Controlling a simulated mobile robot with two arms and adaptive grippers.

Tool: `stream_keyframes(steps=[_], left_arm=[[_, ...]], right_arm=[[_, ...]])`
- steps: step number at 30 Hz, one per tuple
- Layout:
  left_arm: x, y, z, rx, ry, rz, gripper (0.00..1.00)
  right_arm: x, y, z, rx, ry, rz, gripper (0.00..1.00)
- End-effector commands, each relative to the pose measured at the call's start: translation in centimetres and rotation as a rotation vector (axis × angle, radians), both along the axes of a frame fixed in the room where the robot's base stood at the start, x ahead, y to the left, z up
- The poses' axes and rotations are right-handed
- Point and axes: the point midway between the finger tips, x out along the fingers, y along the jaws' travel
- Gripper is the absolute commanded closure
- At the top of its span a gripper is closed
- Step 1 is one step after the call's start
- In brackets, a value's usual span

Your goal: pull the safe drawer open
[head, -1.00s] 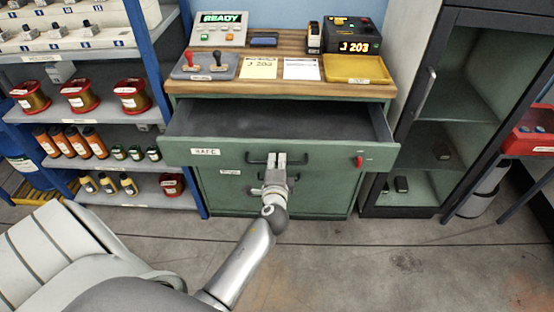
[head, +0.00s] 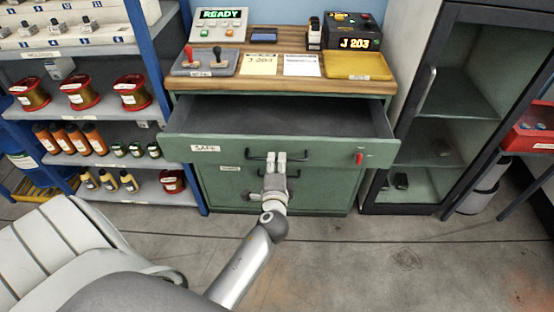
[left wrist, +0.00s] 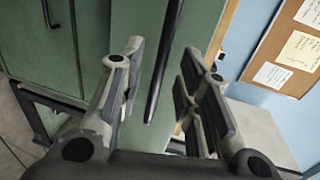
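The safe drawer (head: 210,149) is the wide green top drawer of the cabinet, labelled SAFE. It stands well out, and its empty-looking dark inside (head: 280,108) shows. Its dark bar handle (head: 297,156) is at the middle of the front. My left gripper (head: 276,157) is at this handle. In the left wrist view the handle bar (left wrist: 166,60) runs between the two spread fingers of the left gripper (left wrist: 160,85), with gaps on both sides, so the gripper is open. A red latch (head: 359,159) sits at the right of the drawer front. My right gripper is not in view.
The wooden top (head: 290,38) carries a READY panel, stamps, notes and a yellow tray (head: 358,65). A lower green drawer (head: 232,185) is closed. Shelves (head: 100,107) stand at left, a dark glass-door cabinet (head: 455,100) at right. Floor (head: 400,255) in front is clear.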

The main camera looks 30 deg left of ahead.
Motion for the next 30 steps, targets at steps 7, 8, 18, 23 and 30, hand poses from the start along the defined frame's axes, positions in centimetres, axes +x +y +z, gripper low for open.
stream_keyframes(steps=[7,8,18,23,30], left_arm=[[-4.6,-2.9,1.0,-0.002,0.002,-0.001,0.69],[-5.1,-3.1,1.1,-0.001,0.003,-0.001,0.69],[-7.4,-4.6,1.8,0.000,0.000,0.000,0.69],[-7.4,-4.6,1.8,0.000,0.000,0.000,0.69],[-7.4,-4.6,1.8,0.001,0.000,-0.001,0.69]], right_arm=[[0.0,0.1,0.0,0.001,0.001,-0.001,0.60],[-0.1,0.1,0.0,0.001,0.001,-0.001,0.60],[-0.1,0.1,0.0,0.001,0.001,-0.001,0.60],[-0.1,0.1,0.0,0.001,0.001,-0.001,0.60],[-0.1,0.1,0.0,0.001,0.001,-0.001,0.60]])
